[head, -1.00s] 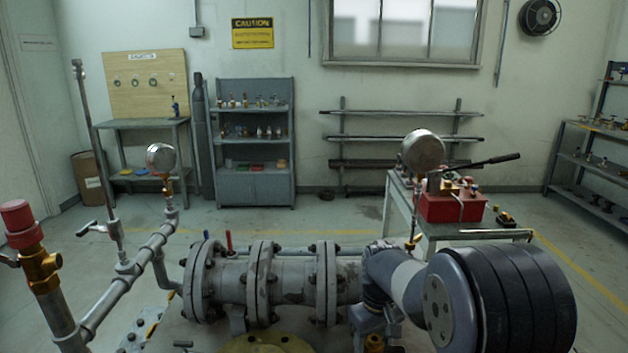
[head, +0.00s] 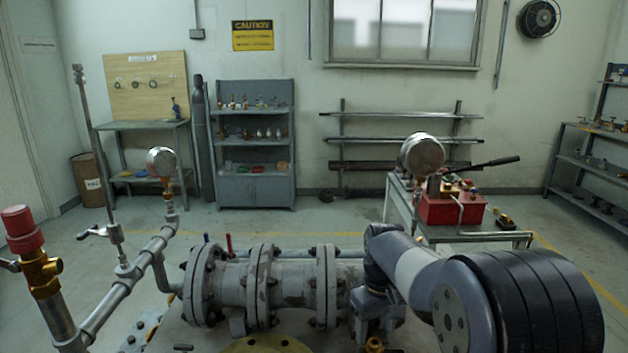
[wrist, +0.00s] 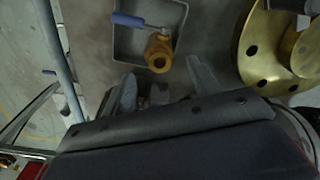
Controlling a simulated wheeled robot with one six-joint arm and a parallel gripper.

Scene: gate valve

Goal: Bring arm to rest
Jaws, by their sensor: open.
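My gripper (wrist: 160,88) shows in the wrist view with its two grey fingers spread apart and nothing between them. Beyond the fingertips is a brass valve (wrist: 160,52) with a blue lever, inside a grey rectangular tray or frame (wrist: 117,45). In the head view my arm reaches in from the lower right, bent beside the flanged grey pipe (head: 290,283).
A brass flange (wrist: 262,50) lies right of the fingers. Pressure gauges (head: 161,161) (head: 422,155) stand on thin stems. A red pump box (head: 452,206) sits on a bench behind my arm. A red-capped brass valve (head: 38,265) stands at left. The floor behind is open.

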